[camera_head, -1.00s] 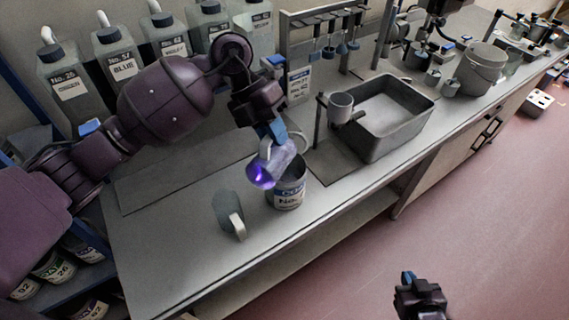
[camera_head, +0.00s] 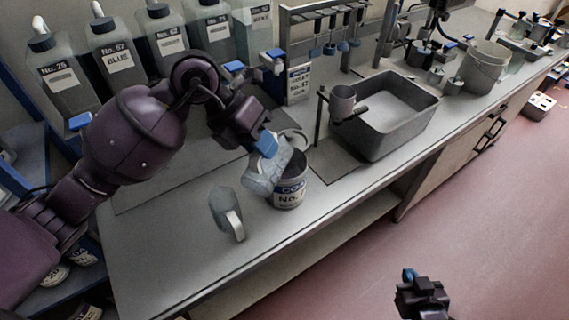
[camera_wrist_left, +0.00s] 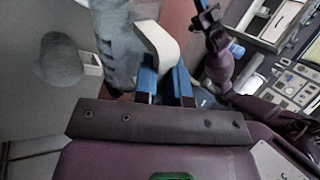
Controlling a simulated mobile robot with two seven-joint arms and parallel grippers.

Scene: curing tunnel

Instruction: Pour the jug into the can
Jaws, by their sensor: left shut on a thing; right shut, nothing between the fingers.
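A grey, cloudy jug (camera_head: 266,174) is in my left gripper (camera_head: 265,145), tilted with its lower end to the left of the can. In the left wrist view, my blue left fingers (camera_wrist_left: 166,84) are shut on the white handle (camera_wrist_left: 158,46) of the jug (camera_wrist_left: 118,42). The can (camera_head: 290,192), with a blue and white label, stands upright on the bench, partly behind the jug. I cannot tell whether they touch or what the can holds. My right gripper (camera_head: 411,276) is shut and empty, low in the head view, away from the bench.
A second jug (camera_head: 225,211) with a pale handle stands left of the can; it also shows in the left wrist view (camera_wrist_left: 60,60). A grey basin (camera_head: 403,125) and a small cup (camera_head: 342,102) are to the right. Several labelled bottles (camera_head: 117,60) line the back. The front bench is clear.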

